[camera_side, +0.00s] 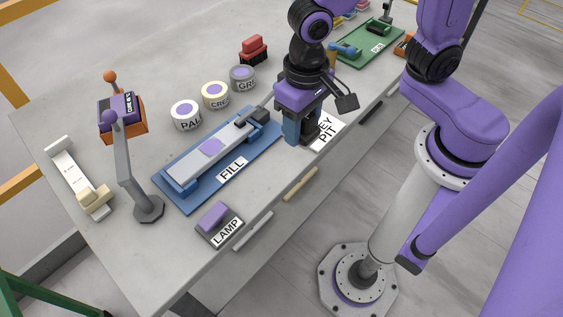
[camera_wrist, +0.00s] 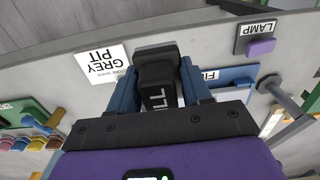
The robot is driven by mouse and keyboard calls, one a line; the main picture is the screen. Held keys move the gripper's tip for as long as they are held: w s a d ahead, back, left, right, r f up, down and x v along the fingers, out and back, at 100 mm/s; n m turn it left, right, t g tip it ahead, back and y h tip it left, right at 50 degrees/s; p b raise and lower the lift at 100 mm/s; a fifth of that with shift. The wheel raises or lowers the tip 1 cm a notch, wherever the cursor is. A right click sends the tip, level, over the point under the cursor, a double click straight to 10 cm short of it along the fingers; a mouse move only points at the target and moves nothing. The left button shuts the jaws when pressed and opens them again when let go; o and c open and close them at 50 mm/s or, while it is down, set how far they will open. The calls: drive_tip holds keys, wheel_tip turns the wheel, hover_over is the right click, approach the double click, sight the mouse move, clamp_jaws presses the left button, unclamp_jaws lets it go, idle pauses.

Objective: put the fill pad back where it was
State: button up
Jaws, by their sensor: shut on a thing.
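My gripper (camera_side: 299,138) is shut on a dark grey block, which I take to be the fill pad (camera_side: 309,127). In the wrist view the pad (camera_wrist: 155,68) sits between my blue fingers, and a partly hidden label on it shows "LL". The pad is low over the slab, beside the GREY PIT card (camera_side: 328,133); I cannot tell whether it touches the surface. Left of my gripper lies a blue board (camera_side: 194,202) labelled FILL. It carries a long light-grey bar with a purple square and a dark clamp at its right end.
White, cream and grey tubs (camera_side: 215,95) stand behind the board. A lamp switch (camera_side: 216,217), a lamp arm (camera_side: 130,175) and an orange-purple device (camera_side: 122,118) are at left. The slab's front strip is mostly clear.

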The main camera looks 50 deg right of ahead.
drive_tip(key=s+d, duration=0.7)
hover_over(282, 164)
drive_tip(key=shift+f, duration=6.9)
drive_tip(key=shift+f, duration=0.1)
drive_tip(key=o, duration=1)
wheel_tip(282, 164, up, 12)
drive_tip(key=shift+r, duration=0.15)
